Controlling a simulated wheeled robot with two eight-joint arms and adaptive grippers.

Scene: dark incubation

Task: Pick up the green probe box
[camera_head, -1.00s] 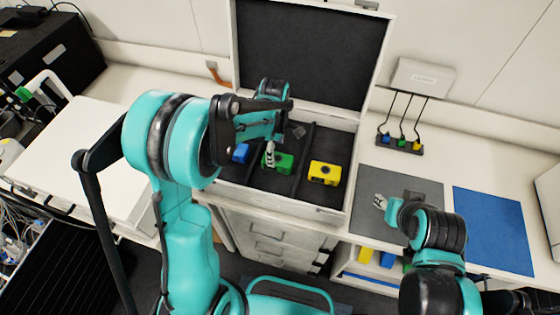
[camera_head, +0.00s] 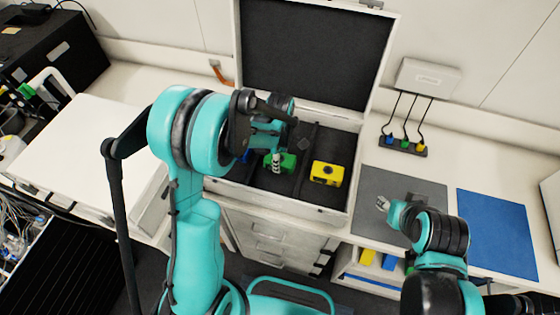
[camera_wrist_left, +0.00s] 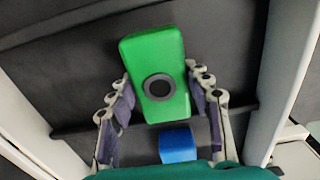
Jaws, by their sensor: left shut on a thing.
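The green probe box (camera_head: 289,161) is in the open case, between the blue and yellow boxes. In the left wrist view the green box (camera_wrist_left: 156,55) shows a dark round disc on its face. My left gripper (camera_head: 277,160) is shut on it. In the left wrist view the fingers of my left gripper (camera_wrist_left: 163,97) stand on both sides of the box. I cannot tell whether it is clear of the case floor. My right gripper (camera_head: 384,203) is over the grey mat, apart from the boxes; its jaws are too small to read.
The yellow box (camera_head: 327,173) sits right of the green one. A blue box (camera_wrist_left: 178,146) shows in the left wrist view. Dark dividers and the raised case lid (camera_head: 315,55) surround the area. A grey mat (camera_head: 425,190) and blue mat (camera_head: 495,230) lie right.

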